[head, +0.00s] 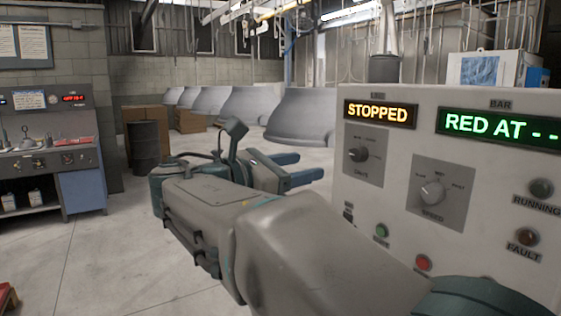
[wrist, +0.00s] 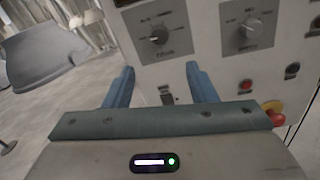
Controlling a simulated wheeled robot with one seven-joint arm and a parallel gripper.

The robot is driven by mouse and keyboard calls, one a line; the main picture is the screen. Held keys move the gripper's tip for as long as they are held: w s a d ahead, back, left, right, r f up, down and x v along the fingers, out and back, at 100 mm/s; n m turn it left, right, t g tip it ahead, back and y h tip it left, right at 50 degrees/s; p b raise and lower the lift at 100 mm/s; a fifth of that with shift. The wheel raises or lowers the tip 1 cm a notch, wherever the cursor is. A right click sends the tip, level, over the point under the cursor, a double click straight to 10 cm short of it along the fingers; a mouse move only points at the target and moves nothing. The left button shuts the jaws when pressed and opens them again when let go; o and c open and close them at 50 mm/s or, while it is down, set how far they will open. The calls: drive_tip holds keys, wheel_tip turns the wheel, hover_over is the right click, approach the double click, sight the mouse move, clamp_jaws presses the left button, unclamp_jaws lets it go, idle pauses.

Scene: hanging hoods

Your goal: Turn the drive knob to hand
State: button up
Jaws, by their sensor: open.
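The drive knob (head: 359,154) is a dark knob on a grey plate at the upper left of the control panel, under the amber "STOPPED" display. It also shows in the wrist view (wrist: 158,37), top centre. The small position lettering around it is too blurred to read surely, so I cannot tell its setting. My gripper (head: 310,165) is open and empty, left of the panel in the head view. In the wrist view its two blue fingers (wrist: 158,68) stand apart, with the knob appearing above and between their tips; they look clear of it.
The control panel (head: 345,205) also bears a pale speed knob (head: 433,191), a green button (head: 382,231), a red button (head: 423,263) and lamps. A red-and-yellow button (wrist: 273,110) shows at the wrist view's right. Grey hoods (head: 300,115) hang behind; a workbench (head: 40,160) stands left.

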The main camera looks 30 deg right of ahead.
sight(356, 155)
drive_tip(key=d, duration=0.4)
drive_tip(key=w+d, duration=0.1)
drive_tip(key=d, duration=0.8)
drive_tip(key=shift+w+d+r, duration=0.1)
drive_tip(key=shift+w+d, duration=0.2)
drive_tip(key=shift+w, duration=0.1)
drive_tip(key=c, duration=1)
